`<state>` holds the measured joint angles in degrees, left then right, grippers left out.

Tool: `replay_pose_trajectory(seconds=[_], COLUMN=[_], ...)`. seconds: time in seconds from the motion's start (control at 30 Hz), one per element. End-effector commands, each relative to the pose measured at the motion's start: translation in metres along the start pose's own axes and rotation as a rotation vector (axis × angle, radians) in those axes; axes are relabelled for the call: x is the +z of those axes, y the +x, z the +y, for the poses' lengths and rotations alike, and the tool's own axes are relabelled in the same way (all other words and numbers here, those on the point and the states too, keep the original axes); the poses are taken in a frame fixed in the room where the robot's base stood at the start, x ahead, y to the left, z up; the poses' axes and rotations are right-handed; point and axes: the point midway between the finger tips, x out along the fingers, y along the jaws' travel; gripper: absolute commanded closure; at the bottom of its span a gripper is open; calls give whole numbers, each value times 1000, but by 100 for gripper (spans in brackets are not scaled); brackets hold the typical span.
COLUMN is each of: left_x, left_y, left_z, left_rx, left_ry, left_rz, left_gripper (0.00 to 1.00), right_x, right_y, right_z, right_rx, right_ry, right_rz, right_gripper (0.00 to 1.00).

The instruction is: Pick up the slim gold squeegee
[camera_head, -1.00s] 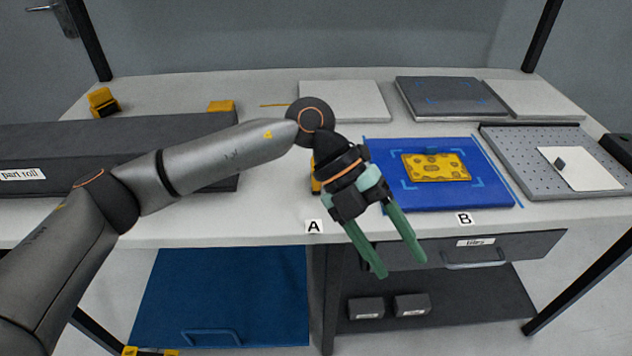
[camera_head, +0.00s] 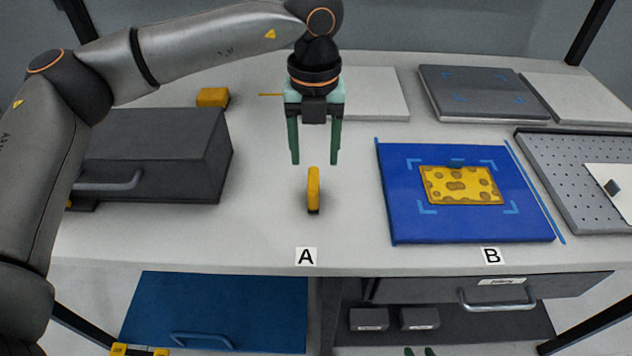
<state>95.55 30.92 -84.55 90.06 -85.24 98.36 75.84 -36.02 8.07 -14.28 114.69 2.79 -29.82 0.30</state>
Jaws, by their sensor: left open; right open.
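The slim gold squeegee (camera_head: 313,187), a narrow upright yellow piece with a dark lower end, stands on the white table just behind the label A. My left gripper (camera_head: 314,160) points down with its two green fingers apart. It is empty, and in the picture its fingertips are just above the squeegee's top, one to each side. The fingers do not appear to touch it. Only the green fingertips of my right gripper (camera_head: 420,351) show at the bottom edge, apart, in front of the lower shelf.
A dark box with a handle (camera_head: 160,150) stands left of the squeegee, a yellow block (camera_head: 212,97) behind it. A blue mat (camera_head: 400,225) with a spotted yellow sheet (camera_head: 460,186) lies right. A perforated grey tray (camera_head: 560,170) is further right. Table around the squeegee is clear.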

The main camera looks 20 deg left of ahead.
Motion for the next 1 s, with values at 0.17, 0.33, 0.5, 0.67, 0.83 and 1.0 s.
replay_pose_trajectory(seconds=[0.17,0.33,0.5,0.67,0.83,1.0], left_x=[0,0,3,4,5,5], left_y=[32,44,65,88,96,95], left_z=[0,0,2,2,2,2], left_rx=[0,-1,1,-1,-2,-2], left_ry=[1,1,1,1,1,1], left_rz=[3,0,4,2,-1,-1], left_gripper=[38,38,38,38,38,38], right_x=[7,7,6,4,0,-2], right_y=[0,0,-1,0,1,1], right_z=[-1,-1,-2,-1,0,0], right_rx=[-2,-2,-3,-2,-2,-1], right_ry=[2,2,1,1,-2,-2], right_rz=[-13,-14,-13,-9,-1,3], right_gripper=[60,60,60,60,60,60])
